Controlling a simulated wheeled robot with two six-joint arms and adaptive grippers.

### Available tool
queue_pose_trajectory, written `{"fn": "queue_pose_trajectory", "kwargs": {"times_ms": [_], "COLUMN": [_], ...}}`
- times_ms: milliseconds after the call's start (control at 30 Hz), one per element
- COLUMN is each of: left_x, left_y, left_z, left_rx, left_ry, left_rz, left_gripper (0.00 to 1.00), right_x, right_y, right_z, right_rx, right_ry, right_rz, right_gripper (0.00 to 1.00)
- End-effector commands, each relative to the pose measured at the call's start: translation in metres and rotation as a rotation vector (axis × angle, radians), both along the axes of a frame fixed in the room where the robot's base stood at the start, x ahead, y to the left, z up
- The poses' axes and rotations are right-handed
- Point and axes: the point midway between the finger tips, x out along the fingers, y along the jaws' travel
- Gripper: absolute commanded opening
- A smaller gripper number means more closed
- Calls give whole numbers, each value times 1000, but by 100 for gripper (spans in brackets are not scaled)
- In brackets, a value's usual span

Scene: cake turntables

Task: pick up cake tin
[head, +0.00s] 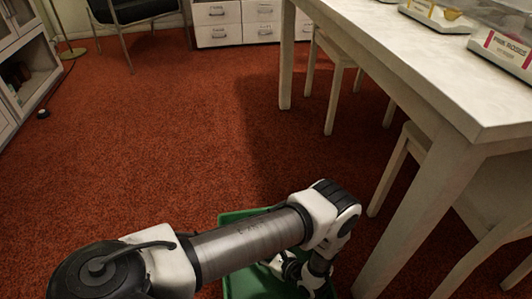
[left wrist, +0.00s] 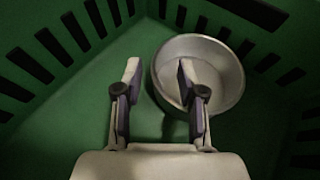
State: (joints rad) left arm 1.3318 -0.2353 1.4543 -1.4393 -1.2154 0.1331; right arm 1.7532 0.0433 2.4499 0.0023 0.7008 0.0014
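The cake tin (left wrist: 225,68) is a round, shallow, silver-grey metal tin. In the left wrist view it sits inside a green crate (left wrist: 140,45), right of centre. My left gripper (left wrist: 158,70) is open, and its right finger overlaps the tin's left part in that view. The left finger is outside the tin, over the bare crate floor. I cannot tell whether the right finger touches the tin. In the head view my left arm reaches down into the green crate (head: 234,216). The tin is hidden there. My right gripper is not in view.
A white table (head: 425,75) stands at the right with boxes (head: 500,48) on top. White chairs (head: 330,75) are tucked beside it. A drawer unit (head: 240,24) and a dark chair (head: 128,10) stand at the back. The red carpet (head: 170,130) is largely clear.

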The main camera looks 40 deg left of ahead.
Motion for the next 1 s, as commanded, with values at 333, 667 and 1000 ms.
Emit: {"fn": "queue_pose_trajectory", "kwargs": {"times_ms": [333,667,1000], "left_x": [0,0,1], "left_y": [10,9,9], "left_z": [-4,-4,44], "left_rx": [-1,-1,0], "left_ry": [1,1,0], "left_rz": [0,0,-2], "left_gripper": [22,0,0], "right_x": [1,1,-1], "right_y": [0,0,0], "right_z": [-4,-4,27], "right_rx": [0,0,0], "right_ry": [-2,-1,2], "right_rz": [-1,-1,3], "right_gripper": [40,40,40]}}
